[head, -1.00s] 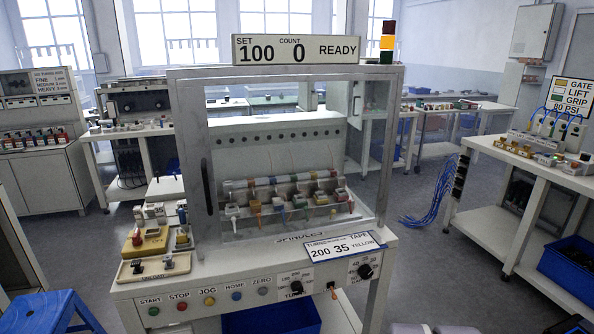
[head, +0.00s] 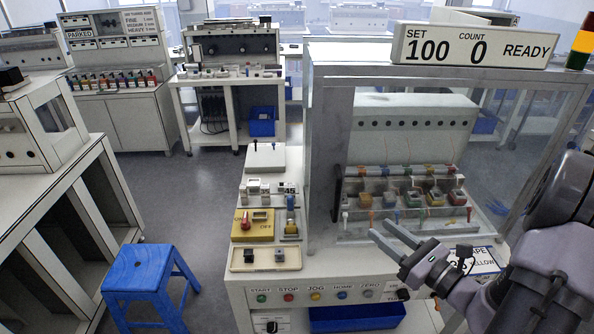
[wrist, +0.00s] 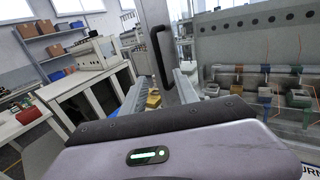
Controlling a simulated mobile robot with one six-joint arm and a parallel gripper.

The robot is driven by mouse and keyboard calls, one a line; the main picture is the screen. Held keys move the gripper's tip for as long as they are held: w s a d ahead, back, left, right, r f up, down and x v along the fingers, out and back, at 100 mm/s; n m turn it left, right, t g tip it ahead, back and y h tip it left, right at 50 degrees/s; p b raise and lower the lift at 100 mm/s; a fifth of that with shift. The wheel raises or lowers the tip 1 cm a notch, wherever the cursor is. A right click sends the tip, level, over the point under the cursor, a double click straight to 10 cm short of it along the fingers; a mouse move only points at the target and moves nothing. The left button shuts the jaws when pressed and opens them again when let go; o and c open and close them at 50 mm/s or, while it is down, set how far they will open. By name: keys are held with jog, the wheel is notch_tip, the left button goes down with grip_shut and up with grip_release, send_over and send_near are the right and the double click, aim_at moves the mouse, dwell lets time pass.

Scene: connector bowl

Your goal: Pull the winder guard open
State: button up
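The winder (head: 415,108) stands right of centre in the head view, its guard (head: 330,130) a clear pane in a grey frame across the front. The guard's black upright handle (head: 337,195) is on its left edge. In the wrist view the handle (wrist: 162,50) is ahead, roughly in line with the gap between my fingers. My gripper (head: 377,228) is open and empty, in front of the guard's lower part and to the right of the handle in the head view. It also shows open in the wrist view (wrist: 160,82), apart from the handle.
A row of buttons (head: 315,294) runs along the bench front below the guard. A yellow switch box (head: 252,224) and small parts sit left of the winder. A blue stool (head: 150,285) stands on the floor at lower left. Open floor lies between the benches.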

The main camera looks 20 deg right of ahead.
jog(key=b, duration=0.2)
send_over(335, 218)
jog(key=shift+w+d, duration=0.2)
jog(key=shift+w, duration=0.15)
grip_shut()
dwell(1.0)
